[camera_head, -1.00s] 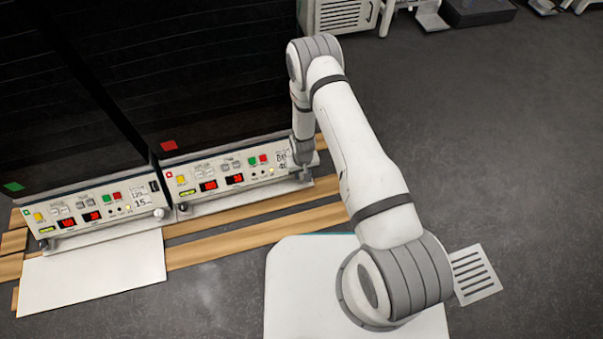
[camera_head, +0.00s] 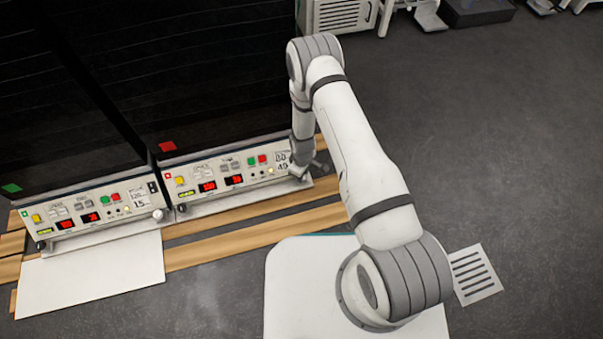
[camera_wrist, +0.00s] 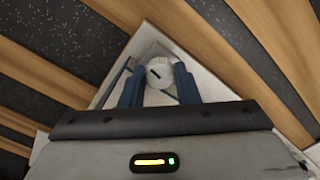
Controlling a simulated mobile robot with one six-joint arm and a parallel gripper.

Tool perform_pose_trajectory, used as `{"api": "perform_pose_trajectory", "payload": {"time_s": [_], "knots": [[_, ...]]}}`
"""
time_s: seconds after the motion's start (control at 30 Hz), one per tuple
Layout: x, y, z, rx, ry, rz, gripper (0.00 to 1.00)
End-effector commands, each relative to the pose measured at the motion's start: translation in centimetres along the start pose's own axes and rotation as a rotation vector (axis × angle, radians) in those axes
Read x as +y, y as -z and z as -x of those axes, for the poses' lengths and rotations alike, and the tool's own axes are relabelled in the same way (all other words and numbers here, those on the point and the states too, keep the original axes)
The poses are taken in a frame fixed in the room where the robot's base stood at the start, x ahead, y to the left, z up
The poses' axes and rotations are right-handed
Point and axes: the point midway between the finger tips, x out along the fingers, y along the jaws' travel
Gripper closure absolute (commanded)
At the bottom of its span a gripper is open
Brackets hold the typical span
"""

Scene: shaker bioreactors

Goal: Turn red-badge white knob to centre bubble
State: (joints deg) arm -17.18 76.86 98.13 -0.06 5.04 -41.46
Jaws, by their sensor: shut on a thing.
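The unit with the red badge (camera_head: 167,146) stands right of the green-badge unit in the head view. Its front panel (camera_head: 215,172) has a small yellow-green bubble window (camera_head: 187,194) at the lower left; the bubble's position is too small to tell. My gripper (camera_head: 299,173) is at the panel's lower right corner, where the arm hides the knob. In the wrist view, the round white knob (camera_wrist: 163,68) with a short dark mark sits between the blue fingers of my gripper (camera_wrist: 159,82), which is shut on it.
The green-badge unit (camera_head: 85,214) stands close on the left with its own white knob (camera_head: 158,214). A white board (camera_head: 95,274) lies in front of it. Wooden slats (camera_head: 235,229) run under the units. Grey floor (camera_head: 490,130) is open to the right.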

Motion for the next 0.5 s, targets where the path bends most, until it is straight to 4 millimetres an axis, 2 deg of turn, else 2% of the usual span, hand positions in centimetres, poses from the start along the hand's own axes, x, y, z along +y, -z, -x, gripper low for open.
{"api": "perform_pose_trajectory", "payload": {"time_s": [0.5], "knots": [[-0.09, 0.33, 0.05, 0.003, -0.003, 0.053, 0.94]]}}
